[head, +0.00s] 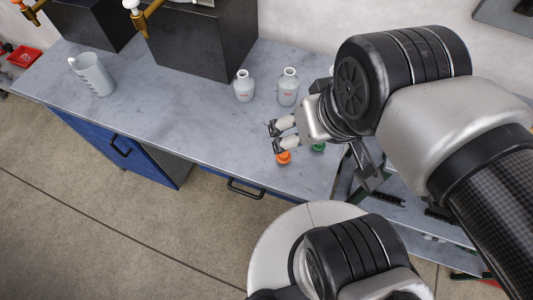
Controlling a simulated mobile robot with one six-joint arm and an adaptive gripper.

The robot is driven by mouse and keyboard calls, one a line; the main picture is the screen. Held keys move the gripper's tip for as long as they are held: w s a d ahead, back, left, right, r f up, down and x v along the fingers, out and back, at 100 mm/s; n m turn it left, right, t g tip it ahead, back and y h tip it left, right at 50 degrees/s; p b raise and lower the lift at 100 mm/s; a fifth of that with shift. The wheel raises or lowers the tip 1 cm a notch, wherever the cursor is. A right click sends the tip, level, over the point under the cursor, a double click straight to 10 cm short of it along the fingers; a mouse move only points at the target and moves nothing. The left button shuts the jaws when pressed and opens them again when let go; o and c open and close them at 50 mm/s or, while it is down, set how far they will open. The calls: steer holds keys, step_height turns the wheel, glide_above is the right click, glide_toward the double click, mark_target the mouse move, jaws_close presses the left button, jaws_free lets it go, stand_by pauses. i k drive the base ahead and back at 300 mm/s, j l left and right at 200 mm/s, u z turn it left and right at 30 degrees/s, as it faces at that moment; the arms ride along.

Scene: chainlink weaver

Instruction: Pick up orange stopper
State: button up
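The orange stopper (283,158) lies on the grey bench top near its front edge. My gripper (273,137) is above the bench, just above and slightly left of the stopper in the head view. Its two fingers are apart, with a gap between the tips and nothing seen between them. The lower finger is close to the stopper in the picture; I cannot tell whether they touch. A green stopper (318,147) lies to the right, partly hidden by my arm.
Two white bottles (244,86) (288,87) stand behind my gripper. A clear beaker (93,75) stands far left, and dark boxes (205,38) stand at the back. The bench top (170,105) left of my gripper is clear.

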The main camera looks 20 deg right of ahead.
mark_target(284, 158)
steer(key=j+z, duration=0.2)
steer(key=j, duration=0.25)
steer(key=k+j+z, duration=0.25)
steer(key=j, duration=0.15)
steer(key=j+z, duration=0.2)
steer(key=j, duration=0.2)
